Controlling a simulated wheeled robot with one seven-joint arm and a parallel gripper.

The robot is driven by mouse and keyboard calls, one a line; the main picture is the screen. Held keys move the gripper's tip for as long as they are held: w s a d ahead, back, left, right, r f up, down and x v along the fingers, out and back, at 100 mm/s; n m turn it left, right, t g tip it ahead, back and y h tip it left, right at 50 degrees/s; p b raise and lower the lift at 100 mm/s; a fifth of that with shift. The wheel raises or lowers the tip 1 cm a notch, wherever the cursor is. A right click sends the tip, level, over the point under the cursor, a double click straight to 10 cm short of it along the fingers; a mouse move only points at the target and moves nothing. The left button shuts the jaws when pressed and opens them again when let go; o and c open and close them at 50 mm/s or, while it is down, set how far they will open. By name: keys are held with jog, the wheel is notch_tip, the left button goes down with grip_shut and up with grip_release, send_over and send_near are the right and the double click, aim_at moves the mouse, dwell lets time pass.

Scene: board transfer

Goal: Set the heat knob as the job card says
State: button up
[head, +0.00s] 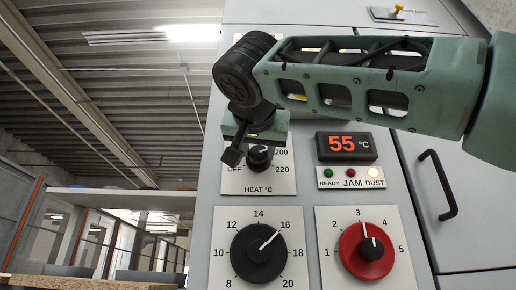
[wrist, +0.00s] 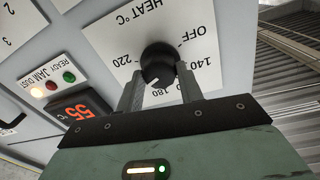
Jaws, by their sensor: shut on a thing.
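The heat knob (wrist: 158,62) is small, round and black on a white plate (wrist: 113,45) marked OFF, 140, 160, 180 and 220. My gripper (wrist: 162,88) has a finger on each side of the knob and is shut on it. A pale mark on the knob points toward my gripper, roughly between 180 and 220; the exact setting is hard to read. In the head view the knob (head: 260,160) is partly behind my gripper (head: 246,145), with 200 and 220 visible to its right. I cannot make out a job card in either view.
A display (head: 346,146) reads 55 °C above READY, JAM and DUST lamps; DUST (head: 373,172) glows. Below are a black dial (head: 258,253) at about 16 and a red dial (head: 366,252) slightly past 3. A black door handle (head: 438,186) stands out at right.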

jog(key=o, duration=1)
jog(key=shift+s+a+p, duration=0.25)
jog(key=shift+s+p, duration=0.4)
jog(key=shift+s, duration=2.25)
jog(key=shift+s+a+p, duration=0.3)
jog(key=shift+s+p, duration=0.3)
jog(key=shift+s, duration=2.25)
jog(key=shift+s+a+p, duration=0.25)
jog(key=shift+s+p, duration=0.4)
jog(key=shift+s, duration=2.25)
